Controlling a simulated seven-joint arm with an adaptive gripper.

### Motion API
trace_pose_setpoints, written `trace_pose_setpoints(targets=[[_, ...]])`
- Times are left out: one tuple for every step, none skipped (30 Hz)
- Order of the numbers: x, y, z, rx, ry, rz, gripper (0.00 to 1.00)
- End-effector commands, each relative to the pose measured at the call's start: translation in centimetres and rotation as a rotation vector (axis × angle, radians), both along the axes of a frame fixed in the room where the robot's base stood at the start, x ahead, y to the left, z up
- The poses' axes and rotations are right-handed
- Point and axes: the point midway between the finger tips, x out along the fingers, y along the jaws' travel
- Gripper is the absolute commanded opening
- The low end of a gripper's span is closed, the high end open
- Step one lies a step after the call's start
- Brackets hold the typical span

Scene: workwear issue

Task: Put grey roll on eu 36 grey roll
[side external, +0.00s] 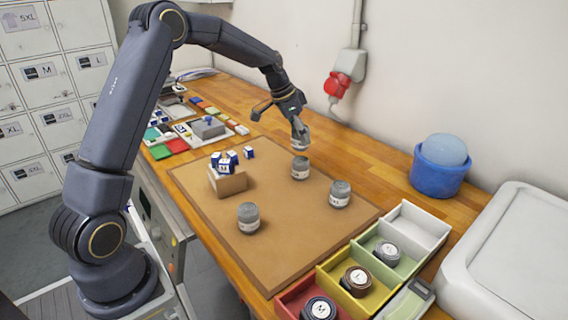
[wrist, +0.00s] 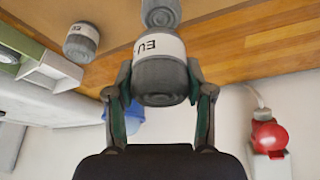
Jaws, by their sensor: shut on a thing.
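My gripper (side external: 297,121) is shut on a grey roll (side external: 301,138) with a white band and holds it above the mat. In the wrist view the held roll (wrist: 161,78) sits between the two fingers; its band reads "EU", with the number out of sight. A second grey roll (side external: 300,168) stands upright on the mat just below the held one, with a small gap seeming to show between them. Two more grey rolls, one at the right (side external: 340,194) and one at the front left (side external: 248,218), stand upright on the mat. I cannot read their sizes.
A cardboard box (side external: 228,184) with small blue-and-white items stands on the brown mat (side external: 275,262). Coloured bins (side external: 346,297) with labelled rolls line the front right. A blue tub (side external: 437,181) stands by the wall, near a red plug (side external: 337,85). The mat's middle is clear.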

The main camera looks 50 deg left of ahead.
Motion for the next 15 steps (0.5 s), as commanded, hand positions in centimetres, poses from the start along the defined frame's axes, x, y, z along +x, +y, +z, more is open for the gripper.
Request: trace_pose_setpoints(targets=[[0.2,0.0,-0.3,0.000,0.001,0.000,0.18],[0.3,0.0,-0.4,0.000,0.001,0.000,0.18],[0.6,0.1,-0.7,0.001,0.001,-0.001,0.18],[0.7,0.1,-1.1,0.000,0.001,0.000,0.18],[0.6,0.1,-1.6,0.000,0.002,0.000,0.18],[0.6,0.1,-2.3,-0.002,0.004,0.000,0.18],[0.6,0.1,-2.7,-0.001,0.003,0.000,0.18],[0.6,0.1,-3.2,-0.001,0.003,0.000,0.18],[0.6,0.1,-3.6,0.000,0.002,0.000,0.18],[0.6,0.1,-3.8,0.000,0.001,0.000,0.18],[0.6,0.1,-3.8,0.001,-0.001,-0.001,0.18],[0.6,0.1,-3.8,0.001,-0.001,-0.001,0.18],[0.6,0.1,-3.8,0.001,-0.001,-0.001,0.18],[0.6,0.1,-3.8,0.001,-0.001,-0.001,0.18],[0.6,0.1,-3.8,0.001,-0.001,-0.001,0.18]])
